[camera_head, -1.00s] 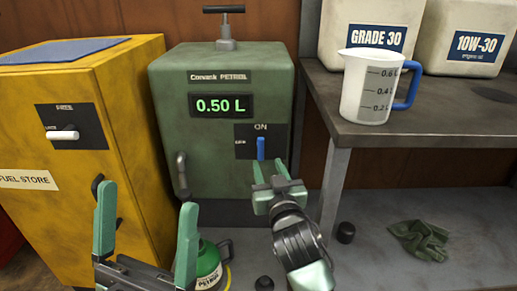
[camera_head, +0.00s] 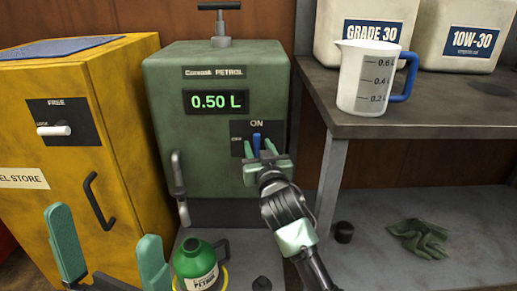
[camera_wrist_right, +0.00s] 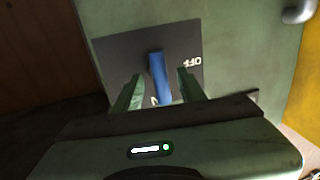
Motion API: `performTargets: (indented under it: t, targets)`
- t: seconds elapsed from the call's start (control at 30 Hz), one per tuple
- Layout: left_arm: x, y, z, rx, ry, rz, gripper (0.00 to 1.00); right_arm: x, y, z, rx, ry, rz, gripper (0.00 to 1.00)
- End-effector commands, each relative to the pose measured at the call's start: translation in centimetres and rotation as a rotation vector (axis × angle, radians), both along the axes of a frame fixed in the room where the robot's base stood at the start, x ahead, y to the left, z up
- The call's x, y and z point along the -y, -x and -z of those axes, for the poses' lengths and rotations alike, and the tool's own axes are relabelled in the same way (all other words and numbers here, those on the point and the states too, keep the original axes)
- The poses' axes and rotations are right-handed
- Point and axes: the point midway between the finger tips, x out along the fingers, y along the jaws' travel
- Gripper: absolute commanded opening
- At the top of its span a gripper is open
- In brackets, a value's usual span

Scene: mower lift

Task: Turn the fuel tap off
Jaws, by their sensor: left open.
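The fuel tap is a blue lever (camera_head: 257,140) on a dark plate (camera_head: 240,131) on the front of the green petrol dispenser (camera_head: 219,78). The lever stands upright, pointing at ON; OFF is marked to its left. My right gripper (camera_head: 261,149) is at the plate, open, with its fingers on either side of the lever. In the right wrist view the blue lever (camera_wrist_right: 158,76) shows between the two fingers (camera_wrist_right: 157,92), with a gap on each side. My left gripper (camera_head: 108,245) is open and empty at the lower left, in front of the yellow cabinet.
A green petrol can (camera_head: 197,266) stands below the dispenser's spout. The yellow fuel cabinet (camera_head: 140,120) is at the left. A measuring jug (camera_head: 360,85) and white oil containers (camera_head: 470,45) stand on the bench at the right. A glove (camera_head: 420,238) lies on the lower shelf.

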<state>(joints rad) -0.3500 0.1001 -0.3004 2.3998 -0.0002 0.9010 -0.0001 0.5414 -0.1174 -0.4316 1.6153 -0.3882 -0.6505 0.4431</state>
Motion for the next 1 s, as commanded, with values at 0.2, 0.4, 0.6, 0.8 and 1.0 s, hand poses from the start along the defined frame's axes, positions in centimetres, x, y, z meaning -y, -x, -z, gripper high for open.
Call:
performTargets:
  t: [0.2, 0.4, 0.6, 0.8, 1.0]
  targets:
    - [0.0, 0.0, 0.0, -0.001, 0.0, 0.0, 1.0, 0.0, 0.0, 0.0, 0.0, 0.0, 0.0, 0.0]
    - [0.0, 0.0, -0.1, -0.002, 0.0, 0.001, 1.0, 0.0, 0.0, 0.0, 0.0, 0.004, 0.0, 0.0]
    - [0.0, 0.0, -0.9, -0.002, 0.0, 0.001, 1.0, 0.0, 0.0, -0.1, -0.002, 0.032, -0.001, 0.0]
    - [0.5, -2.1, -1.7, -0.103, -0.033, -0.007, 1.0, 0.0, 0.0, -0.3, -0.004, 0.089, 0.0, 0.0]
    - [1.9, -9.2, 1.5, -0.499, -0.157, -0.028, 1.0, -0.1, 0.0, -0.4, -0.003, 0.167, -0.001, 0.0]
